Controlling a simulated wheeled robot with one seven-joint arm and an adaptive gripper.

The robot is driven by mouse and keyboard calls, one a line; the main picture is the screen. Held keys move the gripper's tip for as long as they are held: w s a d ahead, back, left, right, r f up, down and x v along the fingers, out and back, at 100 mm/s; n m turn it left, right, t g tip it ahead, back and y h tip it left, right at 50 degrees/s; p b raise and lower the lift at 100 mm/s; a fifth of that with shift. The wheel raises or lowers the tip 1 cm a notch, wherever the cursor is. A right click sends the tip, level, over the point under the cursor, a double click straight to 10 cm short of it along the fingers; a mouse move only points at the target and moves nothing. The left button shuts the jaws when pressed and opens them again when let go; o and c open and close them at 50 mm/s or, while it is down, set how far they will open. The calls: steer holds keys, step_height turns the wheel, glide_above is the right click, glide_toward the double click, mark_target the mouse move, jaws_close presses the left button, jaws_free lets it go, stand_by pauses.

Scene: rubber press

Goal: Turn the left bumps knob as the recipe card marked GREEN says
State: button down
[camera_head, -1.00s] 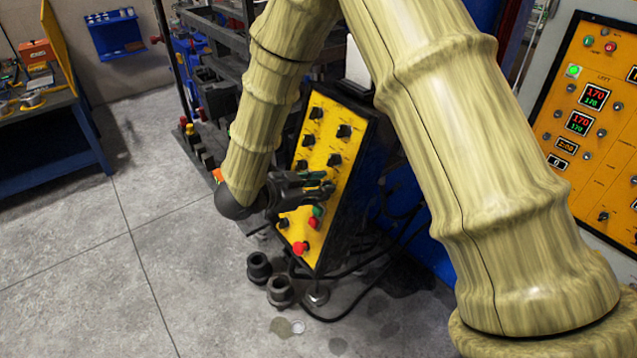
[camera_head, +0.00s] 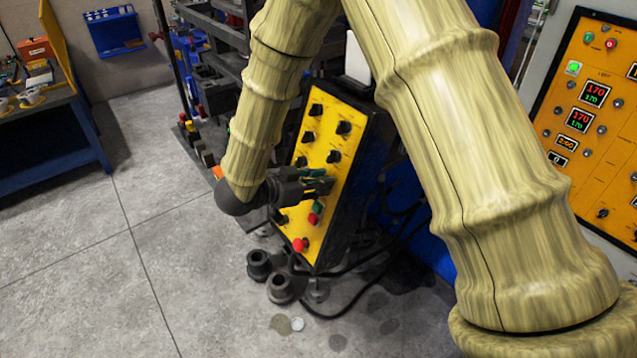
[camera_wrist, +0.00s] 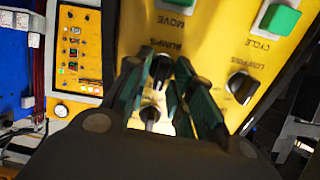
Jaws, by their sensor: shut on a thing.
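The yellow control panel (camera_head: 322,150) stands on a dark pedestal in the middle of the head view, with two columns of black knobs. My gripper (camera_head: 322,184) is at the panel's lower half, above the green and red buttons. In the wrist view, where the panel appears upside down, my gripper (camera_wrist: 158,68) has its fingertips on either side of a black knob (camera_wrist: 161,68) by the label BUMPS and is shut on it. The fingers partly hide this knob, so its pointer angle is unclear. No readable recipe card shows.
A second knob (camera_wrist: 150,115) shows between the fingers, and a LOW POS knob (camera_wrist: 241,87) is to the right. A red stop button (camera_head: 300,244) is low on the panel. Dark cylindrical parts (camera_head: 280,288) stand on the floor. An orange press panel (camera_head: 590,130) is at right.

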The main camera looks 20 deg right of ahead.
steer(key=shift+f+n, duration=0.1)
steer(key=shift+n, duration=1.7)
steer(key=c, duration=1.5)
jaws_free()
steer(key=shift+c, duration=0.2)
steer(key=shift+a, duration=0.1)
steer(key=v, duration=1.2)
steer(key=shift+a, duration=0.1)
